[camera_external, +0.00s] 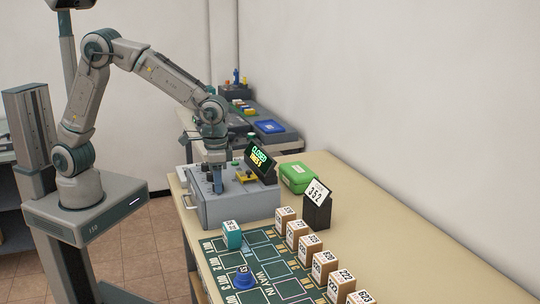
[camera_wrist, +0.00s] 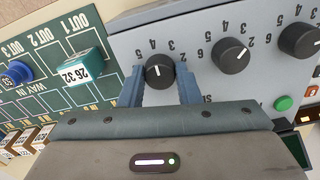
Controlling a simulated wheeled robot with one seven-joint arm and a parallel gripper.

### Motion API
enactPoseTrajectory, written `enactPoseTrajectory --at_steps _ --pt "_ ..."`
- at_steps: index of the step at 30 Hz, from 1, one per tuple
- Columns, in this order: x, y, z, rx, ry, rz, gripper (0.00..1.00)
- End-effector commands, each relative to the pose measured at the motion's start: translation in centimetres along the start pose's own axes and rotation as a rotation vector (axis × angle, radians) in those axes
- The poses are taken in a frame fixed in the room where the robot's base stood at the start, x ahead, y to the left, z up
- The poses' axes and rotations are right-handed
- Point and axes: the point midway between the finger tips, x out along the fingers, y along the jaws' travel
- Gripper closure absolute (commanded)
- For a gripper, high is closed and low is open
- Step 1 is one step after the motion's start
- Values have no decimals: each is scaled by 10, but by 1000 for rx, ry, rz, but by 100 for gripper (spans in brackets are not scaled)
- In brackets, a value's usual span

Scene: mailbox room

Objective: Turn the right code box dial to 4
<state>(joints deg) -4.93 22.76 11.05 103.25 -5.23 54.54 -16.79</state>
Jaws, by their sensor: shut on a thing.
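The code box (camera_external: 240,210) is a grey case on the table, with several black dials on its sloping face. In the wrist view the lettering stands upside down. The right dial (camera_wrist: 160,72), the one nearest the green board, sits between my gripper's fingers (camera_wrist: 161,92). My gripper is shut on it, one blue finger on each side. The middle dial (camera_wrist: 232,56) and left dial (camera_wrist: 300,40) are free. In the external view my gripper (camera_external: 216,184) hides the dials.
A display (camera_external: 261,160) reading CLOSED stands on the box. A green button (camera_wrist: 283,103) is on its face. The green board (camera_external: 262,262) holds a teal block (camera_external: 232,236) and a blue knobbed piece (camera_external: 243,278). Several numbered boxes, a 352 card (camera_external: 317,192) and a green case (camera_external: 297,177) stand nearby.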

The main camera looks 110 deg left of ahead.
Motion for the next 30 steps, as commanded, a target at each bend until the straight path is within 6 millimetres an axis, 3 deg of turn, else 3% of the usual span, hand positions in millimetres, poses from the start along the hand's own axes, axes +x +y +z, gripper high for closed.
enactPoseTrajectory --at_steps 10,11,13,23,26,30 --pt "-1 0 -1 -2 4 2 93" --pt "-1 0 -1 -1 4 2 67" --pt "-1 0 -1 -1 4 2 48" --pt "-3 0 -1 -1 3 1 48" --pt "-12 0 -1 0 5 2 48" --pt "-38 0 -2 0 8 3 48"
